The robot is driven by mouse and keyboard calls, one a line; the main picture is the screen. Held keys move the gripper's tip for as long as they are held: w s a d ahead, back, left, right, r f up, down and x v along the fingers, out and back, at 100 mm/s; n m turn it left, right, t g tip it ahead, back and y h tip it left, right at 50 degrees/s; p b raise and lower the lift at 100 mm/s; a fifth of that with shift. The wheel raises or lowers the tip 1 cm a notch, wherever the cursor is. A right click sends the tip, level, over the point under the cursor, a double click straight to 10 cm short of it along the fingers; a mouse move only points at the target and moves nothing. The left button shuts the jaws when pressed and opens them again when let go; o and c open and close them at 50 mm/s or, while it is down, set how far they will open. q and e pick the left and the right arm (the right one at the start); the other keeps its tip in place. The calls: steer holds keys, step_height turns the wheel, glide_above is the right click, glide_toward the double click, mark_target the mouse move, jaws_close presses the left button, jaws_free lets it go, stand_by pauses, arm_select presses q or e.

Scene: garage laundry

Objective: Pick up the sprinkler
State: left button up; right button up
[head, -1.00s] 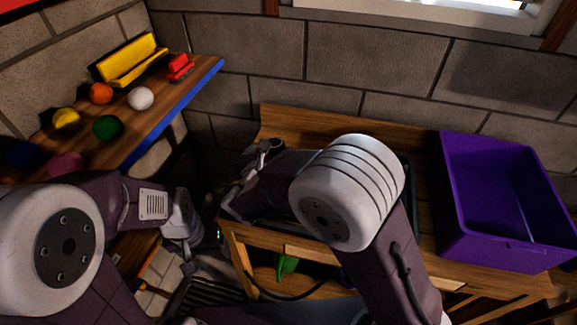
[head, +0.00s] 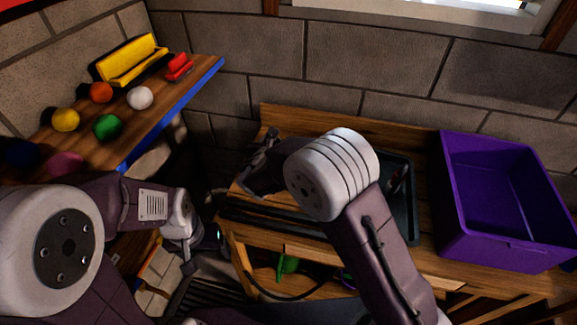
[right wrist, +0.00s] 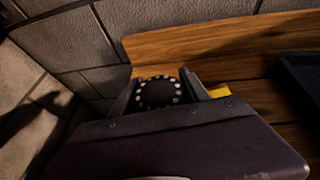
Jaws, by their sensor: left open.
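A round black disc with a ring of pale dots, which looks like the sprinkler's head (right wrist: 158,92), shows in the right wrist view between the fingers of my right gripper (right wrist: 160,88). A small yellow part (right wrist: 219,91) shows beside the right-hand finger; I cannot tell whether it belongs to the sprinkler. In the head view my right gripper (head: 268,152) is over the left end of the wooden bench, and my arm hides most of what is there. Whether its fingers touch the disc is unclear. My left gripper (head: 190,258) is open and low, left of the bench.
A purple bin (head: 505,255) stands at the bench's right. A dark tray (head: 405,205) lies beside it, partly behind my arm. A wall shelf (head: 165,118) at left holds coloured balls and a yellow item. A green object (head: 287,265) sits under the bench top.

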jaws_close()
